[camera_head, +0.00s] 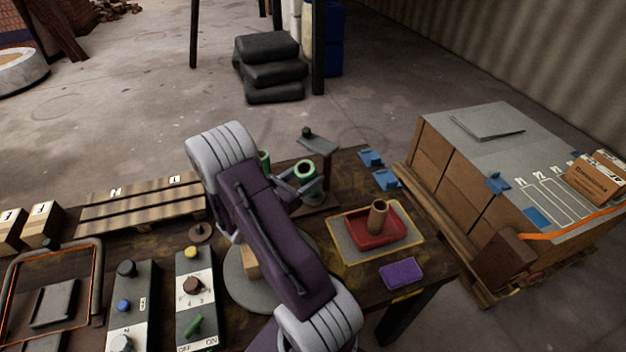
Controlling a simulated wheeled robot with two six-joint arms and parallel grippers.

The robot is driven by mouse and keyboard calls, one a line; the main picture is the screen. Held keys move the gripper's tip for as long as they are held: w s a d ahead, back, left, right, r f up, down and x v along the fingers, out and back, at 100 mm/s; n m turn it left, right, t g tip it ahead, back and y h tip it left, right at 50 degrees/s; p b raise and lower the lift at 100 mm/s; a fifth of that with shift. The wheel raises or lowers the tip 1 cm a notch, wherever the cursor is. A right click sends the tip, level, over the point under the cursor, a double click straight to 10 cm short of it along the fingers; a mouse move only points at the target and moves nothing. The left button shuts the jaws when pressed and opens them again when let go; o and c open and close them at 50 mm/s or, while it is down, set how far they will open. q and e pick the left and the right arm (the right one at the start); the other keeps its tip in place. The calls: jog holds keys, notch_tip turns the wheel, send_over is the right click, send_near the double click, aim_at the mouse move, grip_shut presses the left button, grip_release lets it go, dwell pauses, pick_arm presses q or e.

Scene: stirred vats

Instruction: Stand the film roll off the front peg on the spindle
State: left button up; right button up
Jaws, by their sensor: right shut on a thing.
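A green film roll (305,169) with a dark hollow core stands near the middle of the table, above a brown base (318,203). My right gripper (296,184) is shut on this roll from its near left side. I cannot tell whether the roll is still around a peg. A second green roll (264,158) shows behind my purple arm, partly hidden. A round brown disc with a short dark post (200,231), which may be the spindle, stands left of my arm with nothing on it. My left gripper is not in view.
A grey turntable (236,285) lies partly under my arm. A red tray (364,236) with a brown tube (378,216) and a purple block (398,274) are on the right. Control boxes (195,300) stand left. A grey post-mounted plate (319,145) rises behind the held roll.

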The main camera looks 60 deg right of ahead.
jog(key=shift+f, duration=0.2)
jog(key=shift+s+d+f+b, duration=0.1)
jog(key=shift+f+b, duration=0.1)
jog(key=shift+f, duration=0.15)
jog(key=shift+s+d+f+b, duration=0.1)
jog(key=shift+f+b, duration=0.05)
jog(key=shift+f, duration=0.2)
jog(key=shift+w+d+r+y+p, duration=0.1)
jog(key=shift+d+r+y+p, duration=0.15)
jog(key=shift+d+y+p, duration=0.3)
jog(key=shift+d+r+y+p, duration=0.25)
jog(key=shift+d+y+p, duration=0.15)
jog(key=shift+y+p, duration=0.15)
jog(key=shift+d+y+p, duration=0.3)
jog(key=shift+y, duration=0.2)
jog(key=shift+s+f+b, duration=0.2)
jog(key=shift+f+b, duration=0.2)
jog(key=shift+f, duration=0.65)
jog(key=shift+w+f, duration=0.1)
jog(key=shift+w, duration=0.1)
jog(key=shift+s+f, duration=0.1)
jog(key=shift+f, duration=0.05)
jog(key=o, duration=1.6)
